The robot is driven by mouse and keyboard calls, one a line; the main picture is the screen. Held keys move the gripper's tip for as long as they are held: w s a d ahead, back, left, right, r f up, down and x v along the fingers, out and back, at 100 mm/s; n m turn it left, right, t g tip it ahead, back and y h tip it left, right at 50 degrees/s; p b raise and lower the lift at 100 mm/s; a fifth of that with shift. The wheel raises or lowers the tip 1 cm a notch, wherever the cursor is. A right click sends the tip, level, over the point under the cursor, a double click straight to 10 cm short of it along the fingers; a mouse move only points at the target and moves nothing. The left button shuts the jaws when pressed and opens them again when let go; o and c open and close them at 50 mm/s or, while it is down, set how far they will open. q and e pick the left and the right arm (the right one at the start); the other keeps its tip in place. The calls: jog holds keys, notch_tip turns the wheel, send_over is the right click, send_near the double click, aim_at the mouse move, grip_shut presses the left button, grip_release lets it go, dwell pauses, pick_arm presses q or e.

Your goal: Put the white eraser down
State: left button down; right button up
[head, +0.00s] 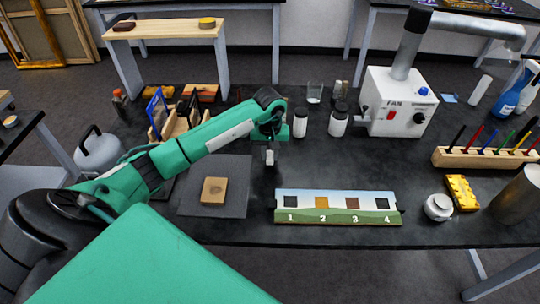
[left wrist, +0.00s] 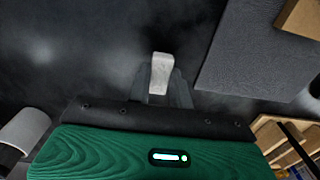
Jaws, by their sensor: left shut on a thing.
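The white eraser (left wrist: 160,72) is a small pale block held between the fingertips of my left gripper (left wrist: 165,90) in the left wrist view. In the head view my left gripper (head: 270,158) points down over the dark table, just right of the grey mat, and the eraser's pale end (head: 270,157) shows small at its tip. I cannot tell whether the eraser touches the table. My right gripper is not in view.
A grey mat (head: 240,190) with a tan block (head: 214,190) lies to the left. A numbered board (head: 337,218) is in front on the right. Two white-labelled jars (head: 300,124) stand behind. Bare table lies around the gripper.

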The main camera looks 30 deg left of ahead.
pick_arm(q)
jog(key=shift+f, duration=0.95)
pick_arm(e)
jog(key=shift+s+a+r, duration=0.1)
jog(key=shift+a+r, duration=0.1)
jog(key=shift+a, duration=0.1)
pick_arm(q)
jog(key=shift+f, duration=0.2)
jog(key=c, duration=1.3)
grip_release()
jog(key=shift+o, duration=0.2)
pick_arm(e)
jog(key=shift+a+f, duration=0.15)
pick_arm(q)
jog(key=shift+r, duration=0.1)
